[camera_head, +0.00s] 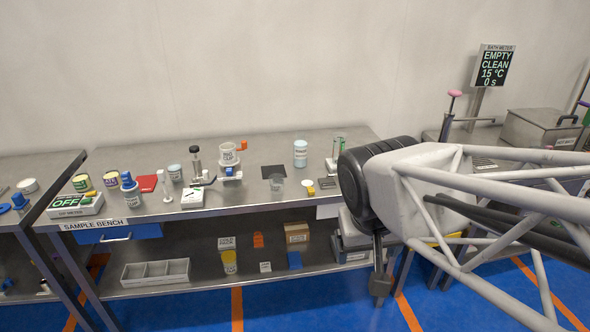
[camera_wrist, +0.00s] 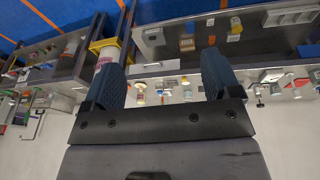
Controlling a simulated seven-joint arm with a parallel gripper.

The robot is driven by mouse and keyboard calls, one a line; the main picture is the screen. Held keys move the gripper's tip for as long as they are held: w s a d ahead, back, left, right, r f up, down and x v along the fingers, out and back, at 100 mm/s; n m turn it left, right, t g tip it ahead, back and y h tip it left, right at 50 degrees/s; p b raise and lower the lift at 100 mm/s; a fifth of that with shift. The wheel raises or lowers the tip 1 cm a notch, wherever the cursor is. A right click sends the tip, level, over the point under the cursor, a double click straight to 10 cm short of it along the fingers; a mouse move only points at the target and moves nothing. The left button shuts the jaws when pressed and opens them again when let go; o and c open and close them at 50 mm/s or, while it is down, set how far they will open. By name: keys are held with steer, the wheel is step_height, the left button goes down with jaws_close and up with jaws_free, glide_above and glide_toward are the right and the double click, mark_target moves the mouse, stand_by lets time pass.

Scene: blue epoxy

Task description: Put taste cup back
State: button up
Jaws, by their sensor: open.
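A small clear cup (camera_head: 277,182) stands on the steel sample bench (camera_head: 330,147), right of the middle; it may be the taste cup, but I cannot read a label on it. A yellow cup with a white label (camera_head: 229,262) stands on the shelf below. My gripper (camera_head: 380,283) is in front of the bench's right end, well apart from both cups. In the wrist view, my gripper (camera_wrist: 162,75) shows two blue padded fingers spread wide with nothing held between them; the bench appears upside down beyond them.
A lidded blue-white jar (camera_head: 300,153), a dark pad (camera_head: 273,171) and a stand with a labelled beaker (camera_head: 229,157) are near the clear cup. A divided tray (camera_head: 155,272) is on the lower shelf. A steel bath (camera_head: 540,128) is at right, below a screen (camera_head: 494,66) reading EMPTY CLEAN.

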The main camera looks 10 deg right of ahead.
steer(key=s, duration=0.1)
steer(key=s+a+y, duration=0.1)
steer(key=s, duration=0.1)
steer(key=shift+a+f+n, duration=0.1)
steer(key=shift+a+n, duration=0.05)
steer(key=shift+n, duration=0.25)
